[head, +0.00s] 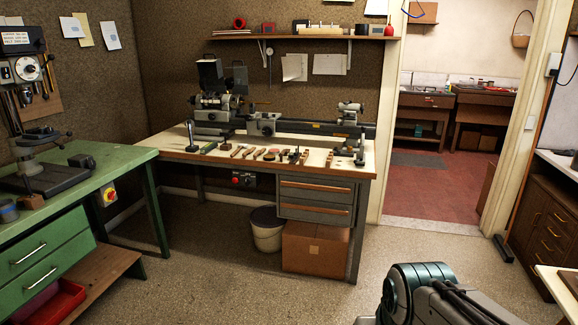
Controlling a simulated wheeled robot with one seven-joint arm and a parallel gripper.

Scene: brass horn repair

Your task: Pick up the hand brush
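I cannot make out the hand brush with certainty. Several small tools, some with wooden handles, lie along the front of the lathe bench (313,170), too small to tell apart; the group includes a wooden-handled piece (239,151) and a greenish item (209,147). My arm (430,290) shows at the bottom right, well in front of the bench. My gripper's fingers are out of the picture, so whether they are open or shut is hidden.
A green workbench (98,158) with a drill press (40,160) stands at the left. A metal lathe (265,122) fills the bench's back. A bin (267,230) and cardboard box (315,247) sit underneath. The speckled floor before it is clear. A doorway opens at the right.

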